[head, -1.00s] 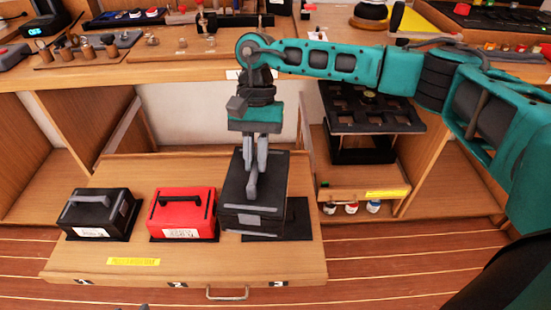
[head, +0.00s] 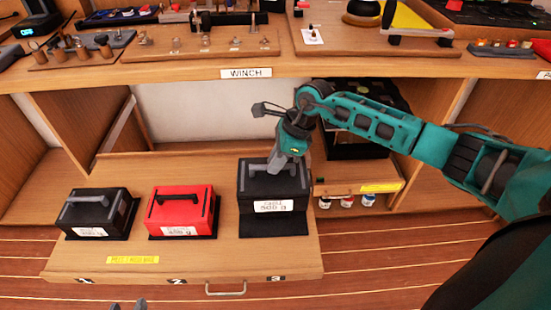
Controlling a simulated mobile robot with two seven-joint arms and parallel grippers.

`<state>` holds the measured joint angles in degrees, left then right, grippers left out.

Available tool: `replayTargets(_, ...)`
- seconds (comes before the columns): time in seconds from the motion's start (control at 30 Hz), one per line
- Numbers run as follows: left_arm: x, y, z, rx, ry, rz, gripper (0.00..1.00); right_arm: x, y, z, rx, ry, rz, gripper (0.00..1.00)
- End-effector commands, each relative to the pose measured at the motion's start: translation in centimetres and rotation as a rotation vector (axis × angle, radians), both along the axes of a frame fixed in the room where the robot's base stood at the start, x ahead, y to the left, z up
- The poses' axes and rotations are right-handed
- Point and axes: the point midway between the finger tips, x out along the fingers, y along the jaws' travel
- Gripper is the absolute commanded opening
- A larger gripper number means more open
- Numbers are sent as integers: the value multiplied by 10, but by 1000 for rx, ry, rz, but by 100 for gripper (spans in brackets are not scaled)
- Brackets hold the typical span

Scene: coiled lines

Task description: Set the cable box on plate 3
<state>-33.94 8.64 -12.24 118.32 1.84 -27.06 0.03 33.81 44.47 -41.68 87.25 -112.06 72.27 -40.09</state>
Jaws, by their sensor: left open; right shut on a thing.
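The cable box (head: 272,188) is a black box with a grey handle and a white label on its front. It is over the dark plate 3 (head: 275,227), lined up with it sideways; a strip of plate shows in front. I cannot tell whether the box touches the plate or hangs just above it. My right gripper (head: 278,166) is shut on the box's handle from above. My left gripper (head: 128,305) shows only as two fingertips apart at the bottom edge, open and empty.
A black box (head: 97,212) and a red box (head: 182,211) stand on the left and middle plates of the wooden board (head: 200,266). The shelf edge with a WINCH sign (head: 246,73) is above and behind. A drawer with small jars (head: 347,201) is at the right.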

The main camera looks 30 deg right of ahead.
Motion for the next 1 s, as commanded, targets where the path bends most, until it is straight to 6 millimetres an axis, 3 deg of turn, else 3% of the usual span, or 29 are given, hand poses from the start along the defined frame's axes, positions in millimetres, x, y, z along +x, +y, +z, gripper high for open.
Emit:
replayTargets(0.7, 0, -1, -67, -5, 2, 1, 43, 1, 1, -86, 1, -2, 4, 0)
replayTargets(1.0, 0, -1, -72, -1, 2, -5, 43, 1, 1, -95, 2, -3, 4, 0)
